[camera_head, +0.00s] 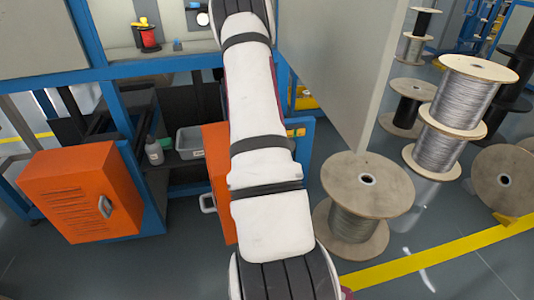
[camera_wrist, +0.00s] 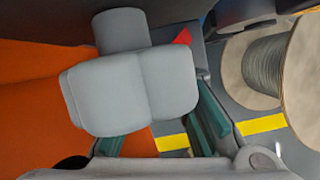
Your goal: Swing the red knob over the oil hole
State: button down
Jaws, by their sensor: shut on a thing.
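In the head view a small red piece with a yellow top (camera_head: 148,36) stands on the shelf of the machine at the upper left; I cannot tell whether it is the red knob. I cannot make out an oil hole. My gripper (camera_wrist: 158,130) shows in the wrist view, its teal-padded fingers on either side of a grey, rounded, two-lobed thing (camera_wrist: 132,88). It is shut on this thing, which fills the middle of the picture; I cannot tell what it is. In the head view the gripper is hidden.
An orange door (camera_head: 215,165) with a pale handle stands close to my arm. An orange box (camera_head: 80,190) is at the left. A bottle (camera_head: 154,151) and a grey bin (camera_head: 190,142) sit on the lower shelf. A wooden spool (camera_head: 365,187) stands right of my arm.

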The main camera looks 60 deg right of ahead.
jog(key=shift+s+d+f, duration=0.1)
jog(key=c, duration=1.5)
grip_release()
jog(key=shift+r, duration=0.4)
jog(key=v, duration=1.1)
jog(key=shift+r, duration=0.1)
